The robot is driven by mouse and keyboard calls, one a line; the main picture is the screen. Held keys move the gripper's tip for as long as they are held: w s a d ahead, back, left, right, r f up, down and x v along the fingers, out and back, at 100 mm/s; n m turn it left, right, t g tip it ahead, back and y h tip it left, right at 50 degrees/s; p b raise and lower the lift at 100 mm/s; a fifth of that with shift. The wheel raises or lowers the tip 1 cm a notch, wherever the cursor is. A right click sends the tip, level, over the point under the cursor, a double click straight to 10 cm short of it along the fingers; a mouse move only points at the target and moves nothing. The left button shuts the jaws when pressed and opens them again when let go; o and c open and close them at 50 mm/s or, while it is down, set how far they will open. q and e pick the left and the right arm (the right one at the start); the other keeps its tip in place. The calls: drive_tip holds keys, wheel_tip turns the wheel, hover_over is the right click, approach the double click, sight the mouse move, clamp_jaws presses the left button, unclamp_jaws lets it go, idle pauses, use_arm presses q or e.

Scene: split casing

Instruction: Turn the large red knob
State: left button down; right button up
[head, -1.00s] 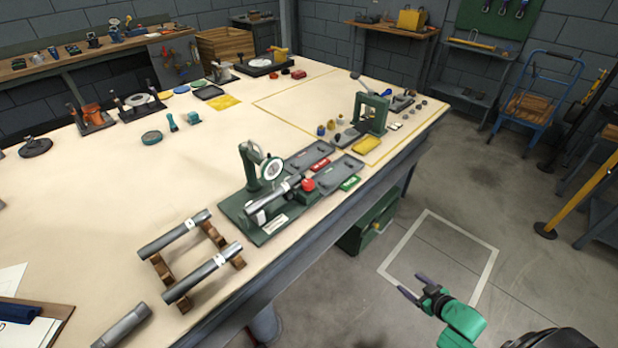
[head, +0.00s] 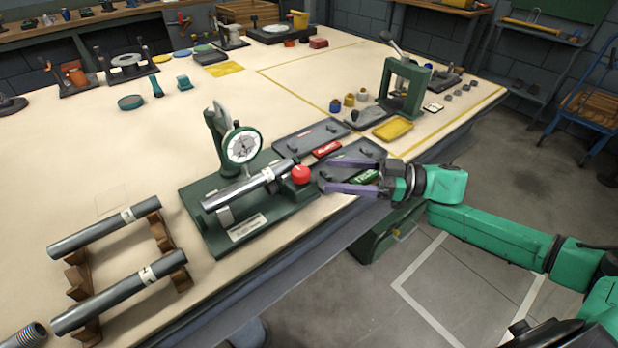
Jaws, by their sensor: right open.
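The large red knob (head: 301,174) sits at the right end of a green gauge fixture (head: 215,239) with a round dial (head: 242,145). A grey metal cylinder (head: 245,189) lies in the fixture, its right end close to the knob. My right gripper (head: 322,174) comes in from the right with its purple fingers apart, pointing left at the knob. Its fingertips are just right of the knob; I cannot tell whether they touch it. Nothing shows between the fingers except the tray behind. My left gripper is not in view.
Two grey trays with a red label (head: 326,149) and a green label (head: 366,177) lie behind and under my right gripper. Two cylinders (head: 105,227) rest on brown wooden stands at left. A green press (head: 404,87) stands farther back. The table's front edge runs below the fixture.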

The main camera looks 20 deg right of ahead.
sight(307, 177)
drive_tip(key=x, duration=0.6)
drive_tip(key=shift+a+r, duration=0.1)
drive_tip(key=shift+a, duration=0.15)
clamp_jaws()
drive_tip(key=shift+r+t+p, duration=0.1)
drive_tip(key=shift+t+p, duration=0.3)
drive_tip(key=shift+p, duration=0.35)
drive_tip(key=m+t+h+p, duration=0.1)
drive_tip(key=t+p, duration=0.1)
drive_tip(key=m+t+h+p, duration=0.2)
drive_tip(key=p, duration=0.1)
drive_tip(key=m+t+h+p, duration=0.1)
drive_tip(key=m+p, duration=0.1)
drive_tip(key=shift+s+a+r+t+h, duration=0.2)
drive_tip(key=shift+s+t+h, duration=0.1)
drive_tip(key=shift+t+h, duration=0.1)
use_arm(q)
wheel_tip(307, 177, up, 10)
drive_tip(key=p, duration=0.2)
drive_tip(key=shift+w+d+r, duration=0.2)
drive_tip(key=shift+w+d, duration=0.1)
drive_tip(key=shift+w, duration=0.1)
use_arm(e)
drive_tip(key=shift+s+a+f+m+t+h, duration=0.1)
drive_tip(key=shift+f+m+t+h, duration=0.05)
drive_tip(key=shift+m+t+h, duration=0.65)
drive_tip(key=shift+f+m+t+h, duration=0.15)
drive_tip(key=shift+m+t+h, duration=0.35)
drive_tip(key=shift+h, duration=0.5)
unclamp_jaws()
